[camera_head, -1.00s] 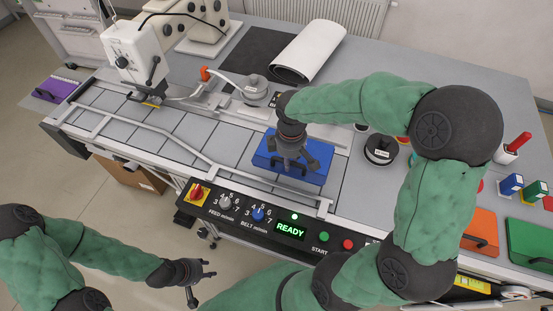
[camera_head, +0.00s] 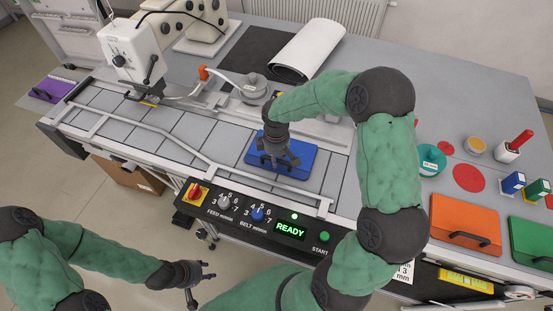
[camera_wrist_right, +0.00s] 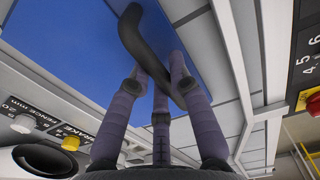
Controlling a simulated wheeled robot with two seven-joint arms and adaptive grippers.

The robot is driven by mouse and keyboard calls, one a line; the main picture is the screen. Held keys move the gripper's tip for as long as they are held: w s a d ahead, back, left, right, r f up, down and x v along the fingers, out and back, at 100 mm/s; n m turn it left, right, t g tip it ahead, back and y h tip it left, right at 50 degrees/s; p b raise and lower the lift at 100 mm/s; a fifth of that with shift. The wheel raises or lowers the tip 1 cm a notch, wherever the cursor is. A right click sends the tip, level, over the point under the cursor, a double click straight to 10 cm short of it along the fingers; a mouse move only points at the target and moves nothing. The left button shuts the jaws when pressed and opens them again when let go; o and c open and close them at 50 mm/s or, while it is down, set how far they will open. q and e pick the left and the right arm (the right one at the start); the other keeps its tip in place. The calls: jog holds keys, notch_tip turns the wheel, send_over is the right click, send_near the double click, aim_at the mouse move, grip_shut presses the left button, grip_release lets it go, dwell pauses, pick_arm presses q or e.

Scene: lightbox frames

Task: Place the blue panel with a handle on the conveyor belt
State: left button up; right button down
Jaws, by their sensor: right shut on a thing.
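The blue panel (camera_head: 300,166) lies flat at the right part of the conveyor belt (camera_head: 190,128); I cannot tell whether it touches the belt or hovers just above. My right gripper (camera_head: 278,160) is over the panel, its fingers shut on the black handle (camera_wrist_right: 150,50). In the right wrist view the blue panel (camera_wrist_right: 75,45) fills the upper left, with the fingers (camera_wrist_right: 158,88) around the handle. The gripper hides part of the panel in the head view. My left gripper (camera_head: 200,282) is open and empty, off the table's front edge.
A guide rail (camera_head: 180,142) runs along the belt's front. The control panel (camera_head: 255,215) is below it. A white machine (camera_head: 130,50) stands at the belt's left. Orange (camera_head: 465,222) and green (camera_head: 532,242) panels lie at the right. The belt's middle is clear.

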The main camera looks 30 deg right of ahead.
jog(key=c, duration=1.1)
grip_release()
jog(key=shift+c, duration=0.2)
notch_tip(320, 180, up, 12)
jog(key=p, duration=0.1)
jog(key=shift+p, duration=0.35)
jog(key=shift+s, duration=0.1)
